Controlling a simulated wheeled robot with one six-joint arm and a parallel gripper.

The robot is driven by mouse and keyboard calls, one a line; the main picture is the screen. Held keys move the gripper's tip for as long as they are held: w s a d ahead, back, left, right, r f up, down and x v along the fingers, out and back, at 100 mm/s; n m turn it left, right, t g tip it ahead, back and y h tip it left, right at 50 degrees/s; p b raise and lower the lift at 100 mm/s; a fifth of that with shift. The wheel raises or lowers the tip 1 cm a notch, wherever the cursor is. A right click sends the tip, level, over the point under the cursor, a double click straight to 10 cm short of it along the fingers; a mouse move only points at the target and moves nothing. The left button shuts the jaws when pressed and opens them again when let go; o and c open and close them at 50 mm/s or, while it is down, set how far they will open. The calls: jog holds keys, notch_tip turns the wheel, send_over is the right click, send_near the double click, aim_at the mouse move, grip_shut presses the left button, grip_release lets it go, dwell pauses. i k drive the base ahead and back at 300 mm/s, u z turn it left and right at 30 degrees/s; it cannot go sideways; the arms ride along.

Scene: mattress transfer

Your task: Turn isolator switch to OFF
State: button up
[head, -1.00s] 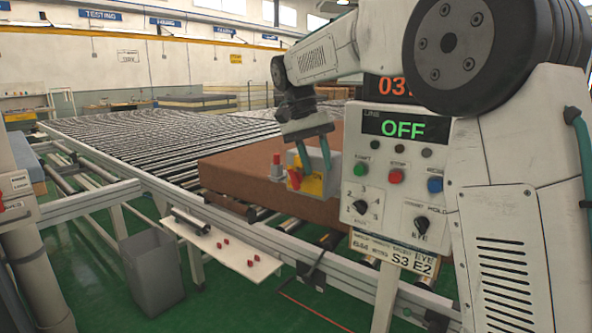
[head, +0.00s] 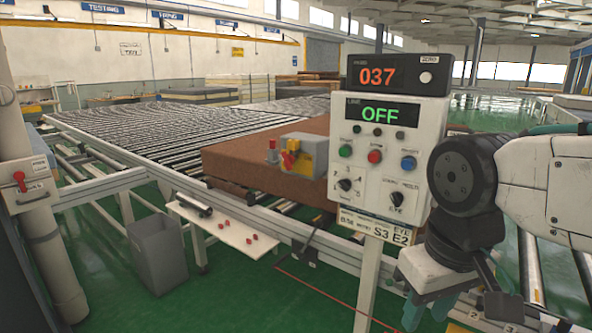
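The isolator switch (head: 308,150) is a grey box with a yellow face and a red handle (head: 287,160). It stands at the near edge of the conveyor, in front of the brown mattress, in the middle of the head view. The handle looks tilted, but its marks are too small to read. My gripper (head: 428,312) hangs at the lower right, well away from the switch and right of the control panel's post. Its two teal fingers appear apart with nothing between them; their tips are partly unclear.
The control panel (head: 418,165) reads 037 and OFF. A brown mattress (head: 230,160) lies on the roller conveyor (head: 130,110). A red-handled box (head: 20,185) is on the left post. A grey bin (head: 158,255) and a white shelf (head: 215,228) stand before the conveyor. Green floor is open in front.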

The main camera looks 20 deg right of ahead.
aim_at(289, 160)
jog(key=u, duration=1.2)
jog(key=i, duration=1.35)
jog(key=z, duration=0.75)
